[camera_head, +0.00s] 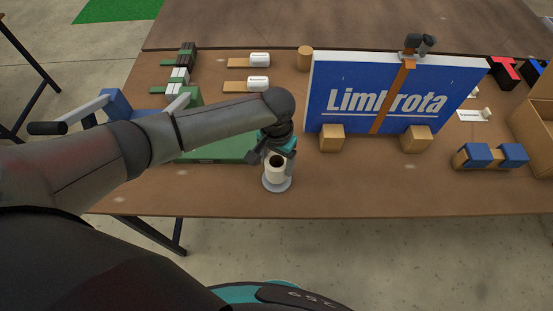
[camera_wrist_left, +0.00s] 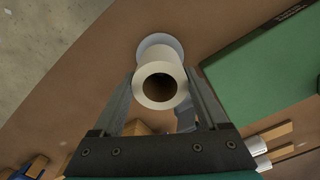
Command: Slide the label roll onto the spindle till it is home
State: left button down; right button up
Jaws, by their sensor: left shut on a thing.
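The label roll (camera_head: 275,174) is a white roll with a dark core hole, near the table's front edge. My left gripper (camera_head: 273,158) is shut on it. In the left wrist view, the roll (camera_wrist_left: 160,70) lies between the two fingers (camera_wrist_left: 161,80), with its open core facing the camera. The round pale base (camera_head: 278,187) of the spindle shows just under the roll; its rim also shows in the left wrist view (camera_wrist_left: 158,38). The spindle's post is hidden by the roll, so I cannot tell how far the roll is on it. My right gripper is not in view.
A green board (camera_head: 215,149) lies left of the roll. A blue "Limbrota" sign (camera_head: 345,78) stands behind right, with wooden blocks (camera_head: 331,138) at its foot. Two white rolls (camera_head: 259,84) on wooden strips lie farther back.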

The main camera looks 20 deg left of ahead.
pick_arm(q)
jog(key=shift+f+b, duration=0.65)
jog(key=shift+f, duration=0.75)
grip_release()
notch_tip(320, 180, up, 6)
jog(key=p, duration=0.6)
jog(key=shift+f+p, duration=0.1)
jog(key=shift+p, duration=0.2)
jog(key=shift+r+p, duration=1)
jog(key=shift+r, duration=0.2)
jog(key=shift+f, duration=0.1)
